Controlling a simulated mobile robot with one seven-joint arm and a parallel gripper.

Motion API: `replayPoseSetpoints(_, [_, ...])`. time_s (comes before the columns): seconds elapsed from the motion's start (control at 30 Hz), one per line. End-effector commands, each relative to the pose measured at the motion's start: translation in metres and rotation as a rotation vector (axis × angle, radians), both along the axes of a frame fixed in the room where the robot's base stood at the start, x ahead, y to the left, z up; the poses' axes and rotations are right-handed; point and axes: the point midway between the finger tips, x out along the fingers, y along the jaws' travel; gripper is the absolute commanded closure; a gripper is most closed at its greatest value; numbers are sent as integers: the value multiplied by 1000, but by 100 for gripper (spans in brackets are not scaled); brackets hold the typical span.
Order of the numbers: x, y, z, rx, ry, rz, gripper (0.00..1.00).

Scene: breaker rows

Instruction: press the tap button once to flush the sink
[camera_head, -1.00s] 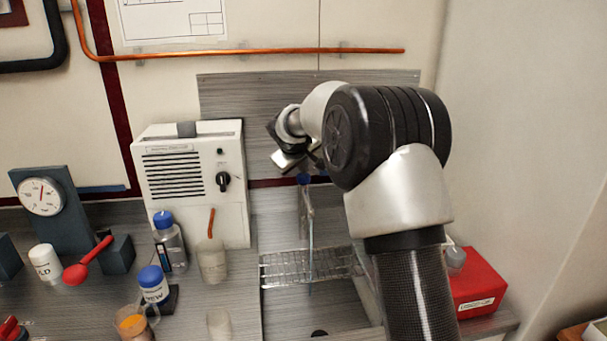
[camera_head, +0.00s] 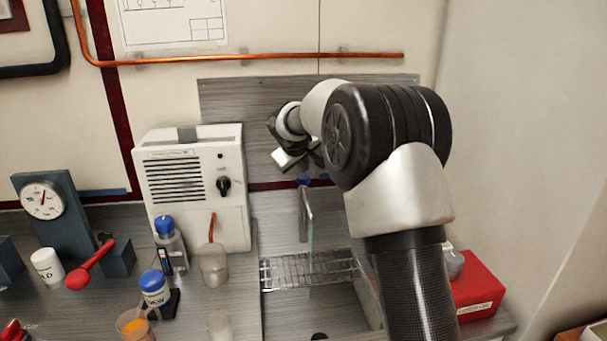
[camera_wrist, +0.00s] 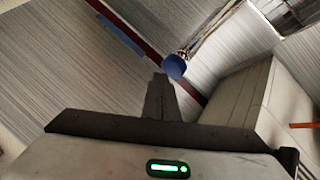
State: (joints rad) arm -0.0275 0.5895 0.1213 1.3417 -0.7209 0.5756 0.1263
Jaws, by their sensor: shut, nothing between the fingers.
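The tap's blue button (camera_head: 304,180) shows above the sink in the head view, with the metal spout (camera_head: 306,212) below it. It also shows in the wrist view as a blue round button (camera_wrist: 174,67), just beyond and right of the fingertips. My gripper (camera_wrist: 160,80) is shut and empty, its fingers pointing toward the button. In the head view my gripper is up by the back panel, just above the button, partly hidden by my arm; I cannot tell the exact gap. A pale narrow vertical strip shows faintly under the spout.
A metal rack (camera_head: 305,268) lies across the sink below the spout. A white box with a grille and knob (camera_head: 195,190) stands left of the tap. Bottles and beakers stand on the counter's left. A red box (camera_head: 478,285) sits right of the sink, beside my arm.

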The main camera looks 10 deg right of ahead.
Motion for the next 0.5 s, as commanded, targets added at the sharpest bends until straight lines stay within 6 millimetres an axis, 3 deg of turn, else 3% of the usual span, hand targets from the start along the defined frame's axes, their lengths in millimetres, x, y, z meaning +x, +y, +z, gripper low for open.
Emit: replayPoseSetpoints(0.5, [1,1,13,1,-4,1,100])
